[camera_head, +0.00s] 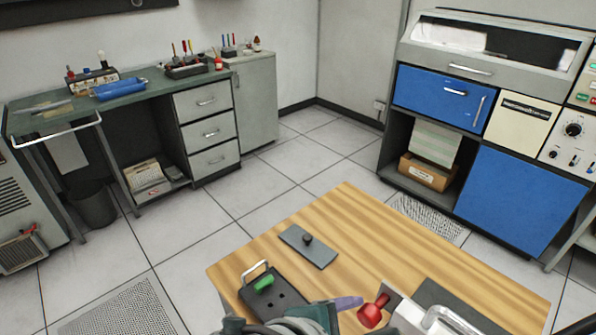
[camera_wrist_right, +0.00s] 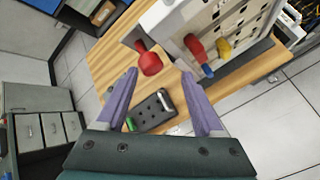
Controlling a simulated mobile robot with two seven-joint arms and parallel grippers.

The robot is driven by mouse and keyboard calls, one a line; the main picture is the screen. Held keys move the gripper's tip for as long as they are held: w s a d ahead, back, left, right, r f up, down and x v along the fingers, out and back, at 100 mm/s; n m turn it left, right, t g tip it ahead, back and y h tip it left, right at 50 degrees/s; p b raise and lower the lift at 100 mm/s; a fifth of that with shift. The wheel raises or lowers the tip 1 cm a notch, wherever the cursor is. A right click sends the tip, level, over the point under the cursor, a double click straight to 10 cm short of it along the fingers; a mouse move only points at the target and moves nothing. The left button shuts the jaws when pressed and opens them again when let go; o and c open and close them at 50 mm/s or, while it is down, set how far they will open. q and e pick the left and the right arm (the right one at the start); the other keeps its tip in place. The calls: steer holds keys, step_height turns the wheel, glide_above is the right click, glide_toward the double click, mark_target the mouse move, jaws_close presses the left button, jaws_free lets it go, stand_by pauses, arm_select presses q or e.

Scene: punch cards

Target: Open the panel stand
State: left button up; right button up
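The white panel stand (camera_wrist_right: 215,25) stands on the wooden table in the right wrist view, with rows of holes and red, yellow and blue parts on its face. A red knob (camera_wrist_right: 148,62) is at its near left side and also shows in the head view (camera_head: 372,312). Only part of the stand (camera_head: 408,316) shows at the bottom of the head view. My right gripper (camera_wrist_right: 160,73) has its two purple fingers spread and empty, with the knob just beyond the tips, apparently not between them. One finger points at the knob in the head view. My left gripper is not in view.
On the table (camera_head: 350,225) are a dark block (camera_head: 275,298) with holes, a green piece (camera_head: 263,284) and a metal handle, and a flat grey plate (camera_head: 307,246) with a black knob. The table's far middle is clear. A blue-fronted console (camera_head: 520,200) stands beyond.

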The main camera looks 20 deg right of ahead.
steer(key=v, duration=0.8)
steer(key=shift+a, duration=0.1)
